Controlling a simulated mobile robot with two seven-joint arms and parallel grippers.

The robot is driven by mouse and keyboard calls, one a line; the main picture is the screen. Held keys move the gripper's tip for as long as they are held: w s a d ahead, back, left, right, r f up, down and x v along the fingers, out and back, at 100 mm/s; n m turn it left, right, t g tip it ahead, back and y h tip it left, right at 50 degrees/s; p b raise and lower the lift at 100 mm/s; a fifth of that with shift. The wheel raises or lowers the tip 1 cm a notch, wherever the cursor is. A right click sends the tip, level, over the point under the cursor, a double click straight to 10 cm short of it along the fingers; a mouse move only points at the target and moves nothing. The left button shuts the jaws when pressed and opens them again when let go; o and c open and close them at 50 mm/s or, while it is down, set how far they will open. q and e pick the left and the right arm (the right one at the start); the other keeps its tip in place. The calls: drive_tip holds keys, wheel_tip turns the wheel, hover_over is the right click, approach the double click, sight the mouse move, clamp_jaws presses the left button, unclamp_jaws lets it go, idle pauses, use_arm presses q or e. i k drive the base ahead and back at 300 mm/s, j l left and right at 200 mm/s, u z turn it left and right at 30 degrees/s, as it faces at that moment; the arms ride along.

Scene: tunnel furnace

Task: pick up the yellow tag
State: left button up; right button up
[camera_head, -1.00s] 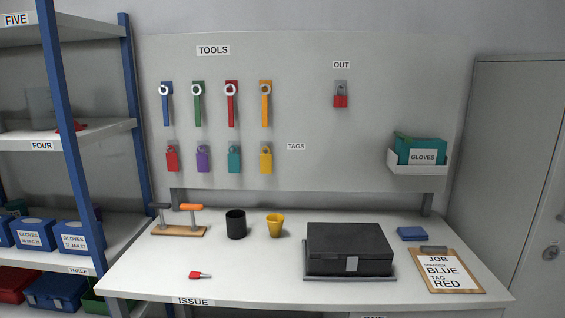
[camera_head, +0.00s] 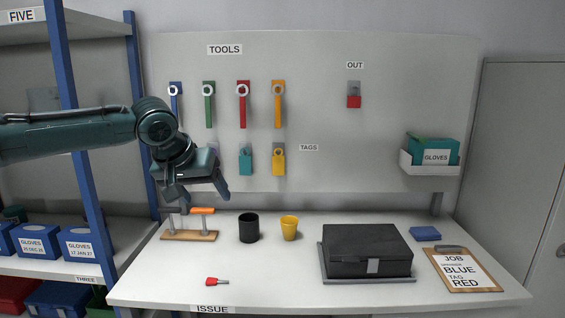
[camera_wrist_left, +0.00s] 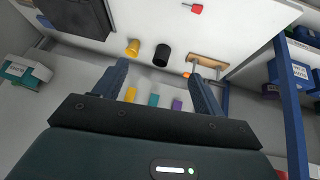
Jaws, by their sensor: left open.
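The yellow tag (camera_head: 278,161) hangs on the grey board at the right end of the tag row, below the orange tool. It also shows in the left wrist view (camera_wrist_left: 131,94), left of the teal tag (camera_wrist_left: 153,100) and purple tag (camera_wrist_left: 177,104). My left gripper (camera_head: 199,194) is open and empty in front of the board. It is left of the yellow tag and lower, apart from it, with its fingers pointing down. In the head view, my left arm hides the red tag and most of the purple tag. My right gripper is not in view.
The teal tag (camera_head: 245,160) hangs beside the yellow one. Below, a wooden stand with an orange handle (camera_head: 202,210), a black cup (camera_head: 248,228), a yellow cup (camera_head: 289,228) and a black box (camera_head: 367,250) stand on the table. A blue-posted shelf (camera_head: 79,160) is at the left.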

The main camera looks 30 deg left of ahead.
sight(278, 161)
drive_tip(key=i+j, duration=0.15)
drive_tip(key=i, duration=0.25)
drive_tip(key=i+j, duration=0.1)
drive_tip(key=i, duration=0.35)
drive_tip(key=i+j, duration=0.15)
drive_tip(key=i, duration=0.25)
